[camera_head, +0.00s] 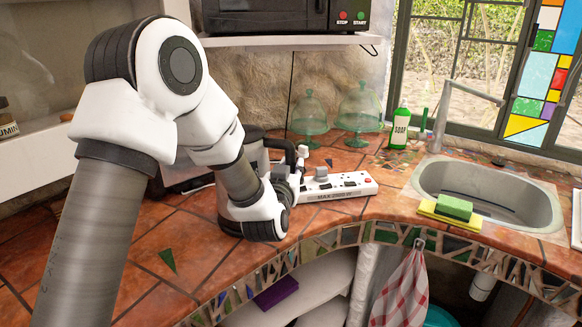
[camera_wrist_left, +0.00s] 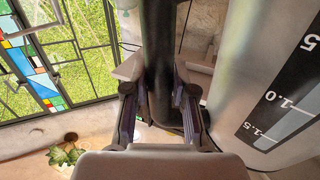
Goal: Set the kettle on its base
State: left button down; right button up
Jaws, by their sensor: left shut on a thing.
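The kettle is a silver cylinder with a black handle, mostly hidden behind my left arm in the head view, where its upper body (camera_head: 255,150) shows. In the left wrist view its silver wall (camera_wrist_left: 265,80) carries a dark level scale with numbers. My left gripper (camera_head: 289,176) is shut on the black handle (camera_wrist_left: 160,75), which runs between its fingers (camera_wrist_left: 160,105) in the left wrist view. A dark edge shows low behind the wrist; I cannot tell whether it is the kettle's bottom or its base. My right gripper is not in view.
A white power strip (camera_head: 342,187) lies right of the kettle. Green glass domes (camera_head: 358,112) and a green soap bottle (camera_head: 399,128) stand behind. The sink (camera_head: 490,180) is at right, with a sponge (camera_head: 454,207) on its near rim. Tiles at front left are mostly clear.

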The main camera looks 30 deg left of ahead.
pick_arm(q)
jog(key=shift+f, duration=0.2)
jog(key=c, duration=1.2)
grip_release()
jog(key=shift+d, duration=0.1)
jog(key=shift+s+f+b, duration=0.15)
jog(key=shift+f+b, duration=0.1)
jog(key=shift+b, duration=0.05)
jog(key=b+v, duration=0.2)
jog(key=v, duration=0.8)
jog(key=shift+s+d+r, duration=0.15)
jog(key=shift+s, duration=0.25)
